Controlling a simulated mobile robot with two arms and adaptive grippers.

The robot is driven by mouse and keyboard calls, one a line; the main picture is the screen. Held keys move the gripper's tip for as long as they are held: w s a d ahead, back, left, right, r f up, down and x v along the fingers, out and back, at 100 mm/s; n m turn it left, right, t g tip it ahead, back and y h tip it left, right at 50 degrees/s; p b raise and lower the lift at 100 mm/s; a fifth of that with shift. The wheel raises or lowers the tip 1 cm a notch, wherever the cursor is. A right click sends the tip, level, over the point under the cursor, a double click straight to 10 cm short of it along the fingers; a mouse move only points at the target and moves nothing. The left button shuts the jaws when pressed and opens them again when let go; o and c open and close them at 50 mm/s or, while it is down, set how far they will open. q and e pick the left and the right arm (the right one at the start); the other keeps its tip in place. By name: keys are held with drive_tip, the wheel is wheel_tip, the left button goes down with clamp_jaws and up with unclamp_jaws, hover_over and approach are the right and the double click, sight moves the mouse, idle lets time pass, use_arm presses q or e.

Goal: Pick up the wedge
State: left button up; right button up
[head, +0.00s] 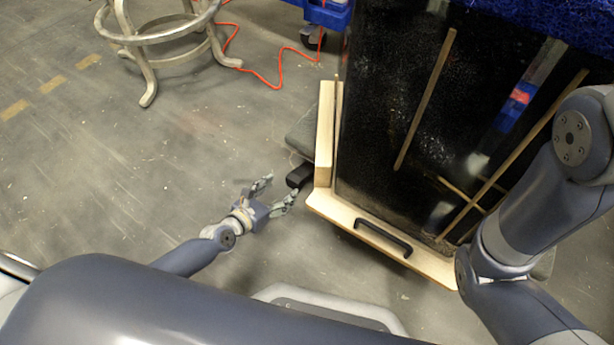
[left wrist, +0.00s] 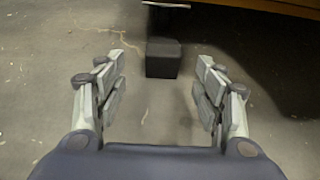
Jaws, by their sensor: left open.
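The wedge (head: 299,176) appears as a small black block on the grey floor, beside the left corner of the tank's wooden base. In the left wrist view the black wedge (left wrist: 163,60) stands at the upper middle, with its front face and top showing. My left gripper (head: 282,185) is open and empty, just left of the wedge and pointing at it. My right gripper is out of view.
The dark tank (head: 385,140) stands on a wooden base (head: 430,265) with a black handle (head: 383,238). A metal stool (head: 150,45) and an orange cord (head: 270,80) lie farther back. The floor left of the gripper is clear.

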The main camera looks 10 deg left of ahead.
sight(292, 182)
use_arm(q)
drive_tip(key=x, duration=0.2)
drive_tip(key=shift+w+d+f+b, duration=0.1)
drive_tip(key=shift+w+f+b, duration=0.1)
drive_tip(key=shift+w+b, duration=0.1)
drive_tip(key=b+x, duration=0.1)
drive_tip(key=x, duration=0.1)
drive_tip(key=b+x, duration=0.1)
drive_tip(key=x, duration=0.2)
drive_tip(key=shift+d+r, duration=0.2)
drive_tip(key=shift+c, duration=0.3)
drive_tip(key=shift+r, duration=0.1)
drive_tip(key=c, duration=1.2)
